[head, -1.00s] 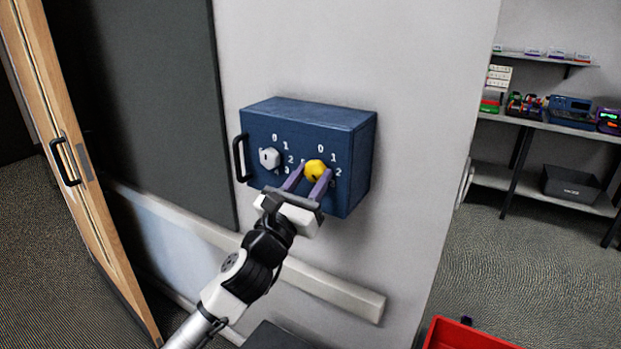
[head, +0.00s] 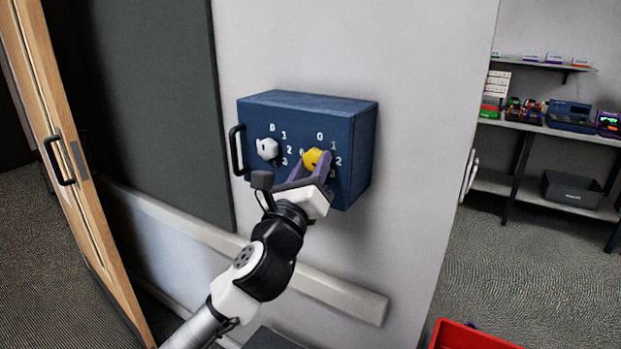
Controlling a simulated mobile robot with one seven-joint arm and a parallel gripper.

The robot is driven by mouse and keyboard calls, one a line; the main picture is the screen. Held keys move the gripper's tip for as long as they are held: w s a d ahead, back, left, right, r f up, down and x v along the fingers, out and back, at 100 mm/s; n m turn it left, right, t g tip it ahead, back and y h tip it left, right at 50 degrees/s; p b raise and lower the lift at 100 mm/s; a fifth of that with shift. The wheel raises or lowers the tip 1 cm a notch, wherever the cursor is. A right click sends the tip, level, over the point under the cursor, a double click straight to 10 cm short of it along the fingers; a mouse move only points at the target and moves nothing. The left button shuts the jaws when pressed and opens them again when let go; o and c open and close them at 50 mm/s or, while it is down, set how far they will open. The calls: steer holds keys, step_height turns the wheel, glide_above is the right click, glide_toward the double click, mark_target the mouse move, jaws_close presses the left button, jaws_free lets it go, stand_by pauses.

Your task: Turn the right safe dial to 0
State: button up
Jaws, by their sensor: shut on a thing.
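The blue safe (head: 300,104) is mounted on the light grey wall, with a black handle (head: 236,150) at its left edge. The right dial (head: 312,157) is yellow, with white numbers around it; the 0 is above it, and 1 and 2 are to its right. The left dial (head: 267,149) is white with its own numbers. My gripper (head: 313,164) reaches up from below and its purple fingers are shut on the yellow dial. The fingers and wrist hide the dial's lower part and the lower numbers. I cannot tell which number the dial points to.
A wooden door (head: 75,190) with a black handle stands at the left. A rail (head: 330,293) runs along the wall below the safe. Shelves (head: 550,127) with devices and a black bin (head: 572,188) are at the right. A red container (head: 465,338) is at the bottom right.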

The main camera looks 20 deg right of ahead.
steer(key=n, duration=0.2)
steer(key=n+y, duration=0.1)
steer(key=shift+s+d+n+y, duration=0.15)
steer(key=shift+n+y, duration=0.15)
steer(key=shift+n, duration=0.1)
steer(key=n+y, duration=0.1)
steer(key=n, duration=0.3)
steer(key=shift+r+n+y, duration=0.2)
steer(key=shift+n+y, duration=0.1)
steer(key=shift+y, duration=0.1)
steer(key=n+p, duration=0.1)
steer(key=n, duration=0.1)
steer(key=n+y+p, duration=0.1)
steer(key=n, duration=0.1)
steer(key=n+g+y+p, duration=0.1)
steer(key=n, duration=0.1)
steer(key=shift+s+d+r+p, duration=0.1)
steer(key=shift+r+p, duration=0.2)
steer(key=n+g+p, duration=0.1)
steer(key=n, duration=0.1)
steer(key=n+p, duration=0.2)
steer(key=shift+r+g+y, duration=0.2)
steer(key=shift+g+y, duration=0.1)
steer(key=shift+g, duration=0.1)
steer(key=shift+n+g+p, duration=0.8)
steer(key=shift+n+p, duration=0.2)
steer(key=shift+n, duration=0.7)
steer(key=shift+f, duration=0.1)
steer(key=o, duration=1)
steer(key=shift+a, duration=0.2)
